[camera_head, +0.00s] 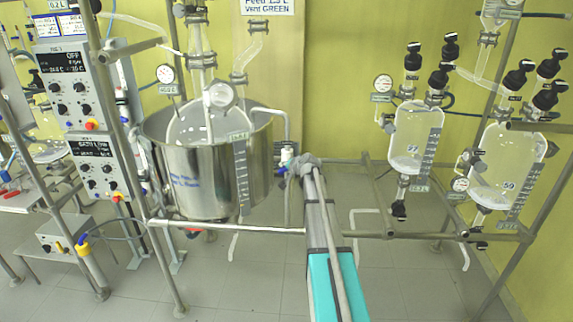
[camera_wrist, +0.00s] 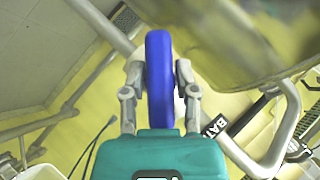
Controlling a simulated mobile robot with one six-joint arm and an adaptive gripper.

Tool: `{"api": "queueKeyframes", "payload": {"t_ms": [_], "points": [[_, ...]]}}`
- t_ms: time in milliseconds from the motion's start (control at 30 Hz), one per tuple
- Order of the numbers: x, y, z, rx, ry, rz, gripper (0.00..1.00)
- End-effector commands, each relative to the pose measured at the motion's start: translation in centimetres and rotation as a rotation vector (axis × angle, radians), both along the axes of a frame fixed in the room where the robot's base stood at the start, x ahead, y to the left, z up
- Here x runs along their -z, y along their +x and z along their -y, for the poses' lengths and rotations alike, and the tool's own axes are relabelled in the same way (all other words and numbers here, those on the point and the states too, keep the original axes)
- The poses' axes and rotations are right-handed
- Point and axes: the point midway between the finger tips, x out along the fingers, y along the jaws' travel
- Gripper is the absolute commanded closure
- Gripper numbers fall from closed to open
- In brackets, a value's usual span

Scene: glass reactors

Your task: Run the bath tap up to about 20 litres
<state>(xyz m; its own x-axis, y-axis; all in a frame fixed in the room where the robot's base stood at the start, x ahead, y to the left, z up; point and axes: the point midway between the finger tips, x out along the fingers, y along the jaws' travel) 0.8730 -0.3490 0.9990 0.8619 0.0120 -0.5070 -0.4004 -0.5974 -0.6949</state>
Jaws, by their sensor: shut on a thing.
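The bath is a large steel pot (camera_head: 185,182) with a glass vessel inside, left of centre in the head view. A pale strip scale (camera_head: 242,178) runs down its front; its reading is too small to tell. The bath tap's blue handle (camera_wrist: 158,50) stands upright in the wrist view. My gripper (camera_wrist: 159,75) is shut on it, one finger on each side. In the head view my gripper (camera_head: 303,165) reaches the tap at the bath's right side and hides much of it. Flow from the pipe (camera_head: 283,116) cannot be made out.
A horizontal rail (camera_head: 230,228) runs in front of the bath. Control boxes (camera_head: 80,90) stand at left. Two glass vessels (camera_head: 415,135) (camera_head: 505,165) with black-capped valves hang on a frame at right.

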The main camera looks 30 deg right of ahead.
Motion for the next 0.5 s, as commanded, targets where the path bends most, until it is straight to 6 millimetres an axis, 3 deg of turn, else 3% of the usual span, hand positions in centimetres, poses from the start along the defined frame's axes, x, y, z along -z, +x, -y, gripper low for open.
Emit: {"api": "queueKeyframes", "payload": {"t_ms": [500], "points": [[-0.01, -0.10, 0.02, -0.001, -0.240, -0.166, 1.00]]}}
